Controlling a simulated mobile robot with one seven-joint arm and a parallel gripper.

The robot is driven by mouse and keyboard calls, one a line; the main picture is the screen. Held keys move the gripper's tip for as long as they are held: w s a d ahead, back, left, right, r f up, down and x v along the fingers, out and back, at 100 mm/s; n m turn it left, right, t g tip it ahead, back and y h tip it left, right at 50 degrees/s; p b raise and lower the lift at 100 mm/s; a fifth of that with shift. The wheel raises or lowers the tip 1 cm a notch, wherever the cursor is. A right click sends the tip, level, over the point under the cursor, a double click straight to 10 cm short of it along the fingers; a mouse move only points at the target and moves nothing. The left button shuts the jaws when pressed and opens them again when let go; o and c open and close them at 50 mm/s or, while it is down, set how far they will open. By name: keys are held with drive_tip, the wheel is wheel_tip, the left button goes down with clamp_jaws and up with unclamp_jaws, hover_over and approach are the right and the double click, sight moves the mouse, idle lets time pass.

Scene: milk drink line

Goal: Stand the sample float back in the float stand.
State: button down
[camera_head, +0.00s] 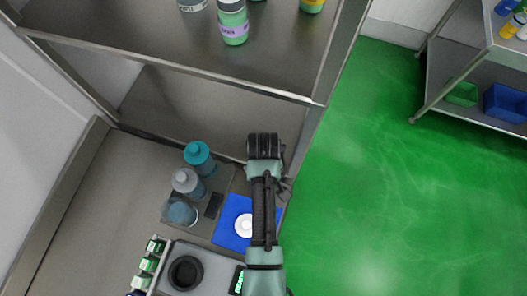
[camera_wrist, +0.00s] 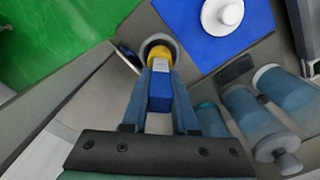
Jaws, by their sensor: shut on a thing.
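In the wrist view, my gripper (camera_wrist: 160,76) is shut on the sample float, which has a blue body (camera_wrist: 160,94) and a yellow part (camera_wrist: 159,54) beyond the fingertips. The yellow part lies within the outline of a round grey rim (camera_wrist: 146,43), which looks like the float stand. I cannot tell how deep the float sits in it or whether it touches the bottom. In the head view my arm covers the float and the stand.
A blue mat (camera_head: 226,230) with a white round piece (camera_head: 243,225) lies beside the stand. Teal-capped (camera_head: 198,153) and grey-capped (camera_head: 186,182) bottles stand left of it. A device with a dark ring (camera_head: 172,273) is in front. A steel shelf (camera_head: 180,66) rises behind.

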drive_tip(key=shift+f, duration=0.65)
idle(0.6)
drive_tip(key=c, duration=1)
unclamp_jaws()
wheel_tip(320, 180, up, 8)
drive_tip(key=p, duration=0.8)
drive_tip(key=shift+r, duration=1.55)
